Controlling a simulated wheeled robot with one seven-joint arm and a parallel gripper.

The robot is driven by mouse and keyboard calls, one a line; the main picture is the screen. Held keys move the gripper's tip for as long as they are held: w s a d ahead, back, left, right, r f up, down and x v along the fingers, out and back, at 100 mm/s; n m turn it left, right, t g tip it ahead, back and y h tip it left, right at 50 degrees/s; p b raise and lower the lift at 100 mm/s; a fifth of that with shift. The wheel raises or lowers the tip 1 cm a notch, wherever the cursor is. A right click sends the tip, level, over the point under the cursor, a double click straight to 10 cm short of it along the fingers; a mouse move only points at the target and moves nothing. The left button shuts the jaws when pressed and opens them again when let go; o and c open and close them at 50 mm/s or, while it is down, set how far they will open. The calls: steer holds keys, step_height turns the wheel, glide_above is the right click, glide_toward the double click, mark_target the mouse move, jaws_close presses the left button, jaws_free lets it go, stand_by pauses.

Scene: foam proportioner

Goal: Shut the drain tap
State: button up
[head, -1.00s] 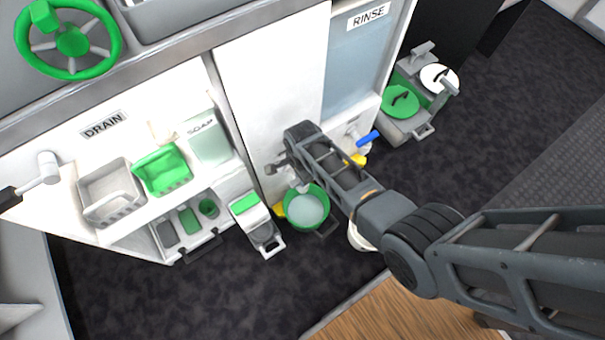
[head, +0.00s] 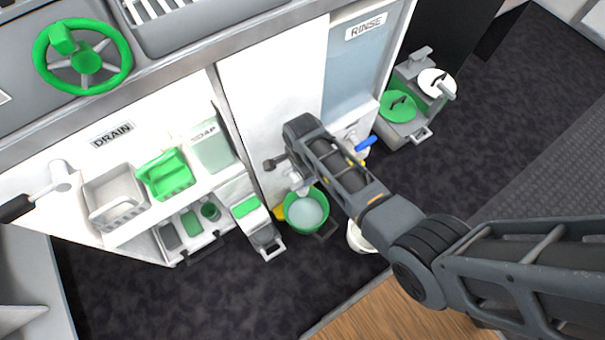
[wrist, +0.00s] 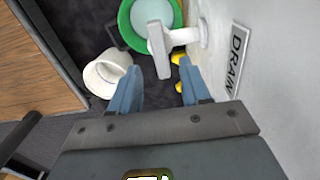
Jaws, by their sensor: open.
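A white tap (wrist: 182,36) sticks out from the white wall beside a "DRAIN" label (wrist: 237,60) in the wrist view. Its long pale end piece (wrist: 158,50) reaches over the green bucket (wrist: 133,38), which holds pale liquid. Whether liquid runs from the tap cannot be told. In the head view the tap (head: 298,182) shows partly below my arm's end, above the bucket (head: 320,203). My gripper (wrist: 159,86) is open and empty, its two blue fingers pointing toward the tap and apart from it. My fingers are hidden in the head view.
A white bucket (wrist: 107,74) stands on the floor left of my fingers in the wrist view. A blue-handled tap (head: 365,144) is right of my arm. Another "DRAIN" label (head: 111,135) and a black-handled lever (head: 18,207) are at the left. A pedal bin (head: 258,228) stands beside the green bucket.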

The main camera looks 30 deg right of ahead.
steer(key=shift+r, duration=1.3)
